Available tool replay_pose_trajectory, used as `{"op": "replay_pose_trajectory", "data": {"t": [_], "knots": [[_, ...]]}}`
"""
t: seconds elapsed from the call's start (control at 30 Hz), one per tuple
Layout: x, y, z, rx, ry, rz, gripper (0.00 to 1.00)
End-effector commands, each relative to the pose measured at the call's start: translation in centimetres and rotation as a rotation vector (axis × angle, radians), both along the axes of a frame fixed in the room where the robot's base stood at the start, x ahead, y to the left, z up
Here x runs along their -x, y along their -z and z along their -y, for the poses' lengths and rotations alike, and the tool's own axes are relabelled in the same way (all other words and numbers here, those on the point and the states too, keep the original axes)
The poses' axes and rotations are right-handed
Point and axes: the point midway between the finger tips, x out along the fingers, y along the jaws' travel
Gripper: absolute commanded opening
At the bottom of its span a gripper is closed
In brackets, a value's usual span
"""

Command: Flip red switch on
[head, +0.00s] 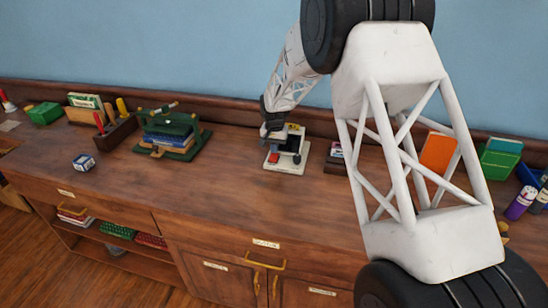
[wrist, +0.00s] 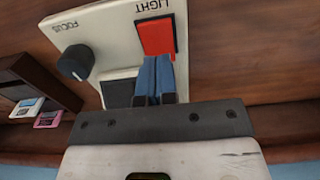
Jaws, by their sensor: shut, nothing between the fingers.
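The red switch (wrist: 157,36) is a square rocker on a pale panel (wrist: 105,38), beside the word LIGHT. My gripper (wrist: 155,62) is shut and empty, with its blue fingers side by side. Its tips are at the switch's lower edge in the wrist view and overlap it slightly. I cannot tell whether they touch it. In the head view the panel (head: 282,168) lies on the wooden counter, and my gripper (head: 274,136) is over it, hiding part of it. A bit of the red switch (head: 273,158) shows at its left.
The panel also has a dark knob (wrist: 75,62) marked FOCUS and a dark square part (wrist: 118,92). A dark wooden holder (head: 335,160) stands just right of the panel. A green stand with books (head: 170,138) is to the left. The counter front is clear.

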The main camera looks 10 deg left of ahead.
Motion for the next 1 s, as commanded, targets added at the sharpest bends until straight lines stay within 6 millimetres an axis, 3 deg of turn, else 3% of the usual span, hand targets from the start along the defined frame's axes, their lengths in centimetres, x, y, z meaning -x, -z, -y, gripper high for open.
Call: {"op": "replay_pose_trajectory", "data": {"t": [1.0], "knots": [[0.0,1.1,0.0,0.0,0.0,0.0,0.0]]}}
